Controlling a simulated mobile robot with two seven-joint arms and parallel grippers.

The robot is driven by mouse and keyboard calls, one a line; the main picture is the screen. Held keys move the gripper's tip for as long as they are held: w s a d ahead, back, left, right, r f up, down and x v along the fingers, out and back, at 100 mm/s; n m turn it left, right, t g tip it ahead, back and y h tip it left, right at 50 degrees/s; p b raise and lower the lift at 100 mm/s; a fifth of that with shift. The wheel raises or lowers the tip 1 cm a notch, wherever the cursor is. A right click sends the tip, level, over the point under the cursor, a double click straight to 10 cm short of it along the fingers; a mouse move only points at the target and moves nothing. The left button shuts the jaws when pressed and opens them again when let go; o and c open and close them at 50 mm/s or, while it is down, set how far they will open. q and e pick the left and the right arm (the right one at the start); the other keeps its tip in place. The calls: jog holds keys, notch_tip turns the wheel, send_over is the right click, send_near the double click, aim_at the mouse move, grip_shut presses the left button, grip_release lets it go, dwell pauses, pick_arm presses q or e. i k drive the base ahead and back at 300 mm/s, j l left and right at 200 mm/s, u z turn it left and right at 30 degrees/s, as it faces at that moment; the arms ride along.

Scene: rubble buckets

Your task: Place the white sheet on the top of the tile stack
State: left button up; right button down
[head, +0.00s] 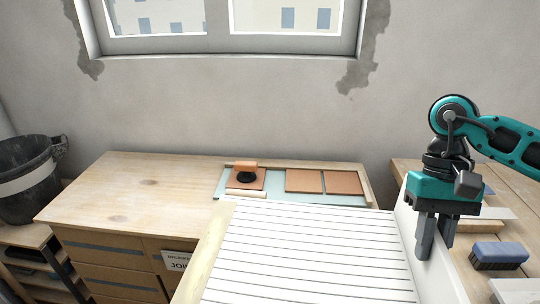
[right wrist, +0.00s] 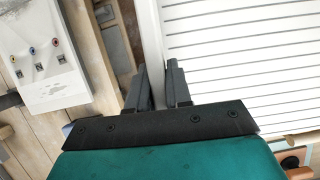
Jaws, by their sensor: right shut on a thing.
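A large white lined panel (head: 310,255) fills the lower middle of the head view. It has a plain white border on its right and a wooden edge on its left. It also shows in the right wrist view (right wrist: 240,60). My right gripper (head: 436,250) points down at the right border. It is shut on this border, which runs between its fingers in the wrist view (right wrist: 160,90). Orange-brown tiles (head: 304,181) lie flat beyond the panel on a pale blue-green surface (head: 275,197); I cannot tell whether any are stacked. My left gripper is not in view.
A black round tool (head: 246,177) sits on the left tile. The wooden bench top (head: 140,190) is clear on the left. A dark bucket (head: 27,185) stands far left. A blue-topped brush (head: 499,255) and a flat white piece (head: 496,213) lie on the right table.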

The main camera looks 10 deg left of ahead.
aim_at(137, 184)
jog(key=j+u, duration=0.1)
jog(key=u, duration=2.4)
jog(key=i+l+u, duration=0.1)
jog(key=i+l, duration=0.75)
jog(key=i, duration=0.5)
